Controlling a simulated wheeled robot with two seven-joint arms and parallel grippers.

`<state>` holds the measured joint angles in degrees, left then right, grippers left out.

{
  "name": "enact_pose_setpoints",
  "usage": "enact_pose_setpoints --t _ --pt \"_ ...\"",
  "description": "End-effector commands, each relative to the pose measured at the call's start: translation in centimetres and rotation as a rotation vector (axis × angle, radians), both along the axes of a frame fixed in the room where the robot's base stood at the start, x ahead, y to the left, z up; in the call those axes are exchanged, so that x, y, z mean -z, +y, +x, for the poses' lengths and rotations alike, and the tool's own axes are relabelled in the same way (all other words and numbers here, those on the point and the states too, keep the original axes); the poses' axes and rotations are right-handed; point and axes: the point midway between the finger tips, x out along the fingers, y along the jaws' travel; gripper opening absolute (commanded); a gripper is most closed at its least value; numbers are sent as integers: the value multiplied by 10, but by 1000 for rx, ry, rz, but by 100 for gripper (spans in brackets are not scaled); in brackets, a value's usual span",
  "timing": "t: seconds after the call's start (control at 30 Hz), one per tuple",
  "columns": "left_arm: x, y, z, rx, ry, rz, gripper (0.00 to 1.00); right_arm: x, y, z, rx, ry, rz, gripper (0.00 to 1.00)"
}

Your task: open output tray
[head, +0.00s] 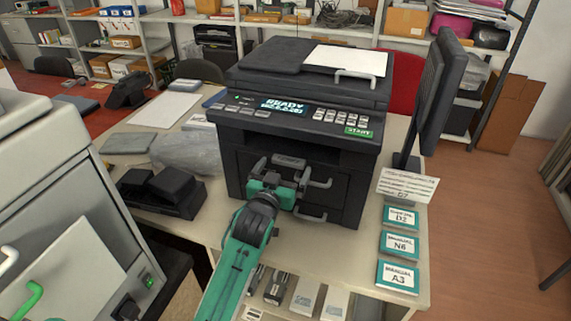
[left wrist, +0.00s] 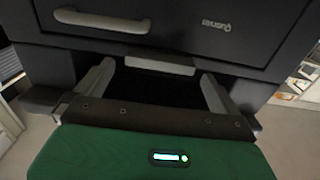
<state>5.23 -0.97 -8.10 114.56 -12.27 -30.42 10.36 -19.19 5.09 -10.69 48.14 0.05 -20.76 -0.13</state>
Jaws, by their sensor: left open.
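The black printer (head: 232,150) stands on the desk with its screen reading READY. My left gripper (head: 282,169) is in front of the printer's front face, open. Its two fingers reach toward a light grey tab (head: 289,161) on the front; in the left wrist view the tab (left wrist: 160,66) lies between the finger lines, and I cannot tell whether they touch it. Which part is the output tray is not labelled clearly. A grey handle (head: 320,184) is beside the gripper, and another handle (head: 311,217) is lower down. My right gripper is not in view.
A dark device (head: 160,190) and a clear plastic bag (head: 185,152) are on the left. Cartridges and boxes (head: 305,297) lie below the desk's front edge.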

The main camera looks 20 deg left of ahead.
Motion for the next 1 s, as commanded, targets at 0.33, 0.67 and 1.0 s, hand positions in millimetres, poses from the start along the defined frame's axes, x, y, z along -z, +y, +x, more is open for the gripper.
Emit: enact_pose_setpoints --t 0.33,0.67,1.0 --pt "0 -1 20 0 -1 -1 100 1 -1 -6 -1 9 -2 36" --pt "0 -1 19 0 0 -1 71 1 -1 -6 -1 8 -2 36" --pt "-1 0 12 0 5 -1 41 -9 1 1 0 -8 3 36"
